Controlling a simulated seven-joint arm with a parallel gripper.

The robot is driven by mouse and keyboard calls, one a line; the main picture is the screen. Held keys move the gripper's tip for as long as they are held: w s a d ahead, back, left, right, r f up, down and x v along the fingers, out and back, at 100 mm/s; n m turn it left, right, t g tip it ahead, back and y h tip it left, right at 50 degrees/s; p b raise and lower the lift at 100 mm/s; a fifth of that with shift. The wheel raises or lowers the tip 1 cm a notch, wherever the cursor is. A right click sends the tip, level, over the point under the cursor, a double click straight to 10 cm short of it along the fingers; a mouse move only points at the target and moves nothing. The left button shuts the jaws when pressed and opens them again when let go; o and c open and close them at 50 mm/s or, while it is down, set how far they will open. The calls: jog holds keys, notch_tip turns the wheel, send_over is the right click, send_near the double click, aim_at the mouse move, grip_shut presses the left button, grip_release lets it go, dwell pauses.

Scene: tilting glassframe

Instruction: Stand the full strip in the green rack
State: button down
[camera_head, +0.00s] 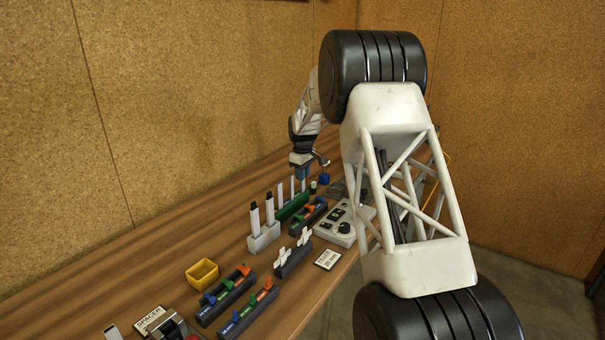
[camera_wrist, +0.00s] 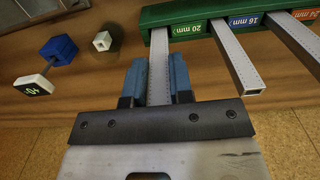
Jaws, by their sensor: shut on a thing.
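The green rack (camera_wrist: 205,14) shows along the top of the wrist view with labels 20 mm, 16 mm and 24 mm; in the head view the rack (camera_head: 293,206) is on the bench. My gripper (camera_wrist: 158,82) has blue fingers shut on a grey perforated strip (camera_wrist: 159,62). The strip's far end meets the rack at the left of the 20 mm label; I cannot tell if it is seated. Two other grey strips, a middle one (camera_wrist: 236,60) and a right one (camera_wrist: 292,38), stand in the rack. In the head view my gripper (camera_head: 302,174) is above the rack's far end.
A blue block with a white tag (camera_wrist: 58,50) and a small pale socket (camera_wrist: 102,41) lie left of the held strip. Nearer on the bench are a grey holder (camera_head: 263,238), a control box (camera_head: 344,222), a yellow bin (camera_head: 202,273) and dark racks with coloured clips (camera_head: 228,295).

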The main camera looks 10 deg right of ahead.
jog(key=shift+f, duration=0.7)
jog(key=c, duration=0.9)
grip_release()
jog(key=shift+r, duration=0.2)
jog(key=shift+r, duration=3.75)
